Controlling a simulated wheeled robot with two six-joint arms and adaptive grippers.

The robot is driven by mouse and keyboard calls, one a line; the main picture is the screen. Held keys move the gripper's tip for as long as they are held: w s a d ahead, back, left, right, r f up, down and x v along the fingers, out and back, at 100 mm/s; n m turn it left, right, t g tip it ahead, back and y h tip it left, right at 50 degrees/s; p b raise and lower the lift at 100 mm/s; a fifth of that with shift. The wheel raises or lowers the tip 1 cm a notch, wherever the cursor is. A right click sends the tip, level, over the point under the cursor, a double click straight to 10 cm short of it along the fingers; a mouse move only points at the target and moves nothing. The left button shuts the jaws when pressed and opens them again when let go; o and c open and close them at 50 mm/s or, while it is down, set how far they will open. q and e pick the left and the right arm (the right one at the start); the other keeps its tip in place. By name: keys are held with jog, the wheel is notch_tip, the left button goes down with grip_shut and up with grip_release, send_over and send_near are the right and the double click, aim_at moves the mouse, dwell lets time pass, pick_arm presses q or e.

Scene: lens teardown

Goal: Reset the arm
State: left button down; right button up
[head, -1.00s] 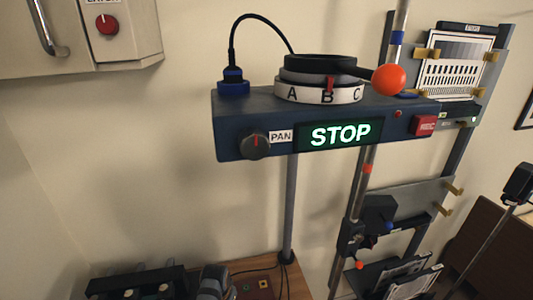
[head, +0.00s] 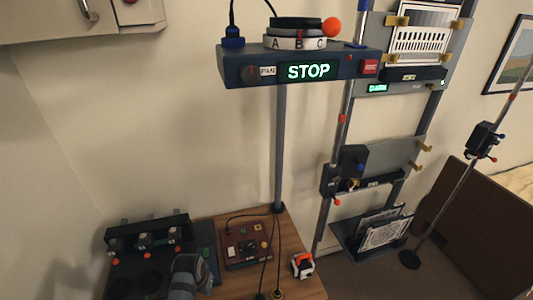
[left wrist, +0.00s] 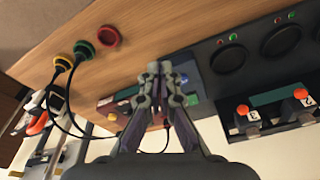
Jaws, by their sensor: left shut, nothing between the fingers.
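My left gripper (left wrist: 159,70) is shut and empty in the left wrist view, its two fingertips together above the wooden bench (left wrist: 135,45). In the head view, a grey part of my left arm (head: 190,278) shows at the bottom, in front of the dark device with several knobs. Its fingers cannot be made out there. My right gripper is in neither view. Which thing is the arm of the task, the frames do not show.
A blue console (head: 235,70) reads STOP, with an A B C ring (head: 292,43) and orange ball (head: 332,27). A maroon box (head: 247,243) and orange-white object (head: 302,265) sit on the bench. A rack (head: 405,155) and thin stand (head: 450,200) are at right.

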pick_arm(q)
jog(key=s+a+r+t, duration=0.2)
jog(key=s+a+r, duration=0.2)
jog(key=s+r, duration=0.95)
jog(key=s+a+f+g+b, duration=0.1)
jog(key=f+b, duration=0.2)
jog(key=f, duration=0.9)
jog(key=s+a+f+n+b, duration=0.1)
jog(key=s+f+b, duration=0.1)
jog(key=f, duration=1)
jog(key=s+a+f+g+b, duration=0.1)
jog(key=f+b, duration=0.2)
jog(key=f, duration=0.9)
jog(key=s+a+f+g+b, duration=0.1)
jog(key=s+f+b, duration=0.4)
jog(key=s+f, duration=1.3)
notch_tip(320, 180, down, 4)
jog(key=shift+r+y, duration=0.25)
jog(key=shift+y, duration=0.05)
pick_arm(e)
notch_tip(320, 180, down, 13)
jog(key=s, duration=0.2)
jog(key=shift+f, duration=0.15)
